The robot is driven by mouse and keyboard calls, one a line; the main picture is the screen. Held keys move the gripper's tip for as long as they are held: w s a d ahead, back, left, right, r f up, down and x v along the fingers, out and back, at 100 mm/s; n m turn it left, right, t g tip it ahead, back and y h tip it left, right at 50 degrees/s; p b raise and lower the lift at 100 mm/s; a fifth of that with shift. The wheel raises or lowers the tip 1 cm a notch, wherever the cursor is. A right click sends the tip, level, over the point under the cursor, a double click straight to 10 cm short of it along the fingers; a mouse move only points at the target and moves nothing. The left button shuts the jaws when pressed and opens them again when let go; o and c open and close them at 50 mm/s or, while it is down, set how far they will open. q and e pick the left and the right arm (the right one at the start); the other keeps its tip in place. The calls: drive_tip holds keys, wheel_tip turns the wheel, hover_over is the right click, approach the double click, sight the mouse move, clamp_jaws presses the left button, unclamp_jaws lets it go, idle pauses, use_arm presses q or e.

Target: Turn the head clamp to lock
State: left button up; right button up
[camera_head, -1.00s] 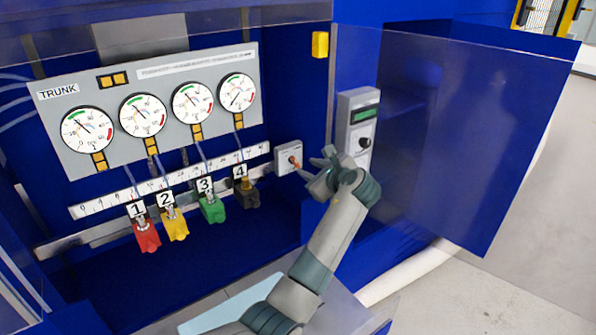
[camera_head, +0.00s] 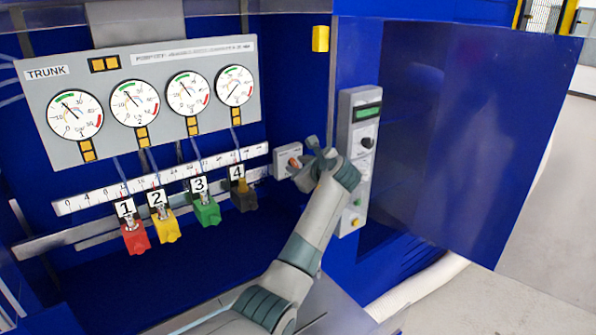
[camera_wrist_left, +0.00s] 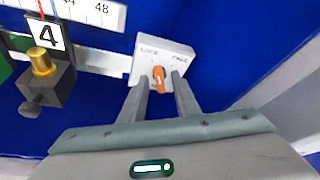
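The head clamp is a small pale box (camera_head: 284,157) with an orange knob (camera_head: 294,163) on the back wall. In the left wrist view its plate (camera_wrist_left: 178,50) reads LOCK at left and what looks like FREE at right, with the orange knob (camera_wrist_left: 159,78) standing roughly upright below the words. My left gripper (camera_head: 304,166) is at the knob. In the left wrist view its two fingers (camera_wrist_left: 160,88) are apart, one on each side of the knob, with visible gaps. I cannot tell how deep the knob sits between them. My right gripper is not in view.
A grey gauge panel (camera_head: 107,149) labelled TRUNK hangs left, above a ruler scale (camera_head: 75,204). Numbered red, yellow, green and black clamps (camera_head: 245,200) sit on a rail. A control box (camera_head: 357,185) and a blue see-through door (camera_head: 455,140) are right of my arm.

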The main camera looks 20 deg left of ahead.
use_arm(q)
clamp_jaws()
drive_tip(key=shift+s+a+n+p, duration=0.1)
drive_tip(key=shift+n+p, duration=0.3)
drive_tip(key=shift+f+n+t+h, duration=0.1)
drive_tip(key=shift+n+t+h, duration=0.3)
drive_tip(key=shift+n+t, duration=0.55)
unclamp_jaws()
